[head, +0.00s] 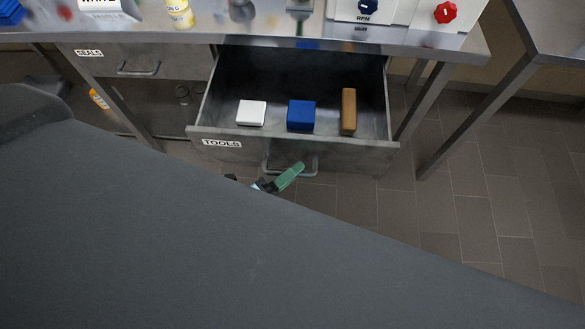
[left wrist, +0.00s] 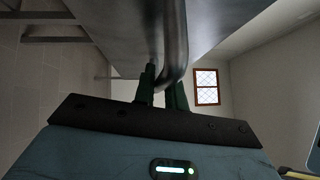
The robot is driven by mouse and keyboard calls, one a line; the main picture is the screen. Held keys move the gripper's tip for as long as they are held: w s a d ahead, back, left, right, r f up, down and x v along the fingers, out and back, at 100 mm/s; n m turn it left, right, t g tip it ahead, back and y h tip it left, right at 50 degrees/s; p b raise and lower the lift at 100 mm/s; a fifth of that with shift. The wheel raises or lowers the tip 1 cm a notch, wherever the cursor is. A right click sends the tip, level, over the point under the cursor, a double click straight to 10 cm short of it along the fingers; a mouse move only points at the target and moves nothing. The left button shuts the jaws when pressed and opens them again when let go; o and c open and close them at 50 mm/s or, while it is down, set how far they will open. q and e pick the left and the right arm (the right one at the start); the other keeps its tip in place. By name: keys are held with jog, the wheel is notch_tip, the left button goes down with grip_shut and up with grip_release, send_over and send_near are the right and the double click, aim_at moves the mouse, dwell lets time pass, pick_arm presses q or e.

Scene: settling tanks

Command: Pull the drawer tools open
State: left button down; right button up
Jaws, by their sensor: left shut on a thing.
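The drawer labelled TOOLS (head: 345,154) stands well open under the bench, with its inside showing. In it lie a white block (head: 251,113), a blue block (head: 301,115) and a brown block (head: 348,111). Its bar handle (head: 300,173) is on the front face. My left gripper (head: 290,177) is at this handle, with a green finger showing beside it. In the left wrist view the green fingers (left wrist: 162,90) are shut on the metal handle bar (left wrist: 174,45). My right gripper is not in view.
The SEALS drawer (head: 140,62) to the left is shut. The bench top (head: 270,28) holds a yellow-labelled bottle (head: 180,14) and a panel with a blue knob and a red knob (head: 446,12). Another table (head: 552,30) stands at right. The tiled floor (head: 470,190) between is clear.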

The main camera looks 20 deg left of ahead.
pick_arm(q)
jog(key=c, duration=1.5)
grip_release()
jog(key=shift+o, duration=0.2)
jog(key=shift+s, duration=0.1)
jog(key=b+v, duration=0.1)
jog(key=v, duration=0.6)
jog(key=shift+s+a, duration=0.15)
jog(key=shift+s, duration=0.15)
